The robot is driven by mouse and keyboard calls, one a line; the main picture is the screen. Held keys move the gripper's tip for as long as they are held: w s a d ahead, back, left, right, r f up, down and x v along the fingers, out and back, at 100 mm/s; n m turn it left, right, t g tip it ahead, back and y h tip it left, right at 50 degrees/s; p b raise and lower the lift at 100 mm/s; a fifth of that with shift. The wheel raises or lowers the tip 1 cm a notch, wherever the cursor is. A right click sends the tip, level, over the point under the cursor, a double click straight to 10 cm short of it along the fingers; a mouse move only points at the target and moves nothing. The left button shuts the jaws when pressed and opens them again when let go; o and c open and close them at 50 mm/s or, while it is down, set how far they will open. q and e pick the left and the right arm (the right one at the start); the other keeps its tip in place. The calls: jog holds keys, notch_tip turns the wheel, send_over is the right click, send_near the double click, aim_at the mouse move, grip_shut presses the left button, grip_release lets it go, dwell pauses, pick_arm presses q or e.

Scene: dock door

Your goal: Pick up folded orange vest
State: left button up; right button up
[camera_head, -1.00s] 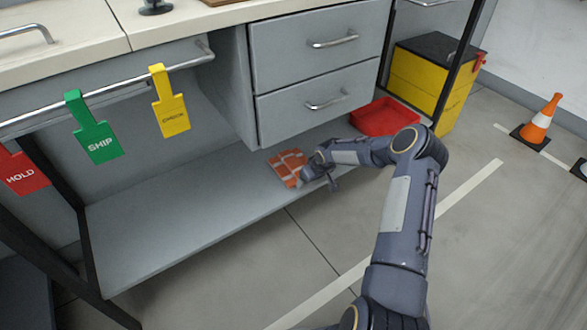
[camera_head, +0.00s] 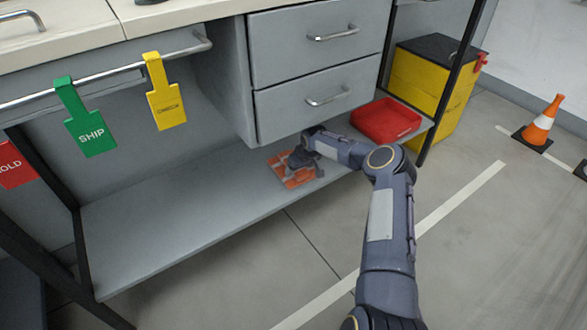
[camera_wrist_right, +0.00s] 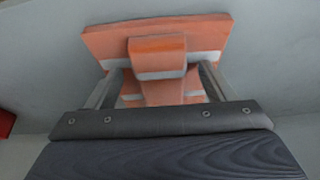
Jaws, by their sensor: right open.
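The folded orange vest (camera_head: 281,172) with pale reflective bands lies on the grey lower shelf (camera_head: 190,215) of the bench, under the drawers. My right gripper (camera_head: 300,172) is over the vest and hides part of it. In the right wrist view the vest (camera_wrist_right: 200,36) lies ahead of the gripper (camera_wrist_right: 160,88), with a raised orange part between the two open fingers. I cannot tell whether the fingers touch it. My left gripper is not in view.
A red tray (camera_head: 385,120) sits on the shelf to the right of the vest. The drawer unit (camera_head: 318,75) hangs just above. HOLD, SHIP (camera_head: 90,130) and yellow tags (camera_head: 165,100) hang from a rail. The shelf's left part is clear.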

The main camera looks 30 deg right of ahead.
jog(key=c, duration=1.1)
jog(key=shift+r, duration=0.35)
